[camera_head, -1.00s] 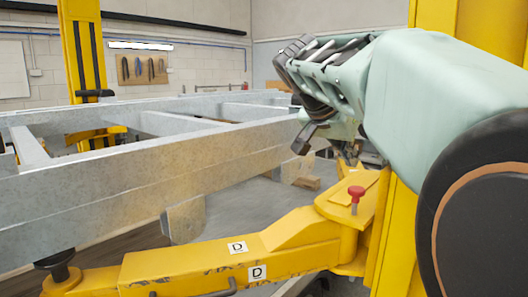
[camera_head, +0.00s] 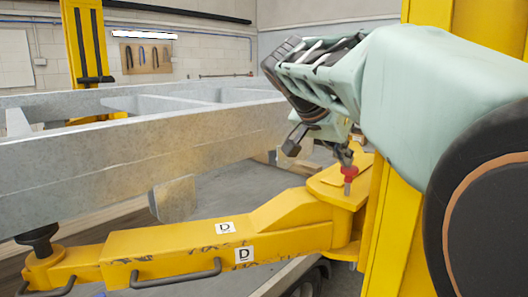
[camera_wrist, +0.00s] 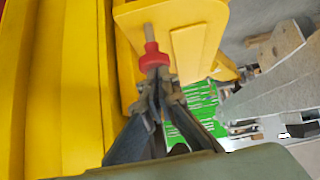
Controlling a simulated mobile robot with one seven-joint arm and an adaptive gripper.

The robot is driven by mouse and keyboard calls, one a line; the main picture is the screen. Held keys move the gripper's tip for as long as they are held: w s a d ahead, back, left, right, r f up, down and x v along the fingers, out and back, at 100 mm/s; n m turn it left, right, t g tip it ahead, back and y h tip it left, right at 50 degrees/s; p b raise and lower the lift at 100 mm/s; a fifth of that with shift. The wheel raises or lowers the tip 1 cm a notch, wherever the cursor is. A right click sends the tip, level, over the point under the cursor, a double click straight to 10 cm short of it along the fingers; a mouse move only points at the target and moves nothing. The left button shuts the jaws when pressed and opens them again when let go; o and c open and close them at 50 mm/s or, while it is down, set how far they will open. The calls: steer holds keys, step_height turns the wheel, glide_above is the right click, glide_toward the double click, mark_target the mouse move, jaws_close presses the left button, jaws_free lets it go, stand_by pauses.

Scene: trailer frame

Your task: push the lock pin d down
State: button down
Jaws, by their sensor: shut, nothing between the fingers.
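Lock pin d has a red knob (camera_head: 349,172) on a metal shaft and stands on the yellow lift arm marked D (camera_head: 190,260), by the yellow post. It also shows in the wrist view as a red knob (camera_wrist: 153,60) with its pale shaft beyond, over the yellow plate. My gripper (camera_head: 346,158) is shut and empty, with its fingertips right at the top of the knob. In the wrist view the fingertips (camera_wrist: 157,80) overlap the knob's near side. I cannot tell whether they press on it.
A grey metal trailer frame (camera_head: 130,150) lies to the left, above the lift arm. The yellow post (camera_head: 385,215) stands close to my arm on the right. A tyre (camera_head: 305,283) shows below the lift arm. The grey floor (camera_head: 235,185) is clear between frame and arm.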

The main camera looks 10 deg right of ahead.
mark_target(344, 173)
stand_by(0.3)
steer(key=shift+f+b, duration=1.85)
steer(key=shift+f, duration=0.05)
